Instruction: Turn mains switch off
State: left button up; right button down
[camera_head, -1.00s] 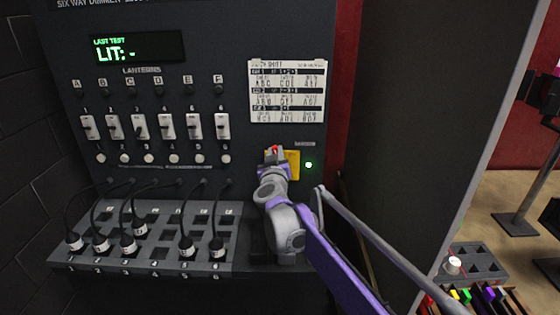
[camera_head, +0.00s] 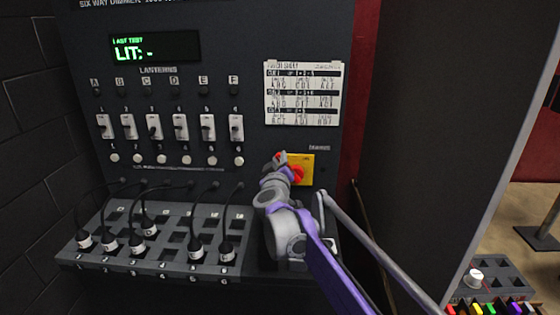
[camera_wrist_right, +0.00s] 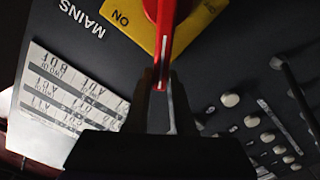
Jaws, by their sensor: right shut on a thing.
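The mains switch is a red rotary handle (camera_head: 297,174) on a yellow plate (camera_head: 306,161), at the lower right of the dark panel. My right gripper (camera_head: 279,158) is at the handle's upper-left end and partly covers the switch. In the right wrist view, the red handle (camera_wrist_right: 163,50) with a white line runs down between the fingertips of my right gripper (camera_wrist_right: 163,85), which is shut on it. The yellow plate there shows the word ON beside the handle, and MAINS is printed on the panel. My left gripper is not in view.
The panel has a display (camera_head: 155,48) reading "LIT: -", a row of sliders and a printed chart (camera_head: 303,93). Plugged cables stand on the patch shelf (camera_head: 160,268) below. A dark side wall (camera_head: 440,130) stands to the right.

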jog(key=c, duration=0.8)
grip_release()
jog(key=shift+o, duration=0.2)
jog(key=s+b, duration=0.1)
jog(key=s, duration=1)
